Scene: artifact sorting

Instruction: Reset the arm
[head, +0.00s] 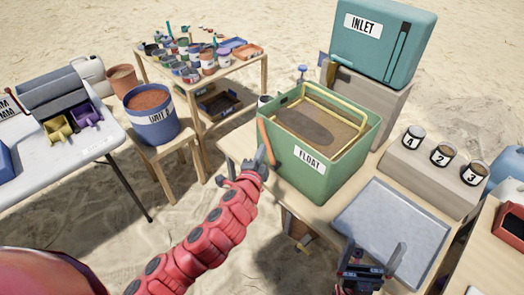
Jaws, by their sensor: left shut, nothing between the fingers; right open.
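My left gripper (261,156), on the red segmented arm, is shut and empty. It is close to the left side of the green FLOAT box (330,172), by an orange handle-like piece (267,139); I cannot tell whether they touch. My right gripper (376,254) is open and empty at the bottom of the view, by the near edge of the grey tray (415,214). The FLOAT box holds sandy content with a dark wet patch, under a yellow frame (322,109).
A teal INLET tank (385,45) stands behind the box. A blue UNIT bucket (152,124) stands on a stool at left, and a crowded wooden table (250,62) behind. Open sand lies between.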

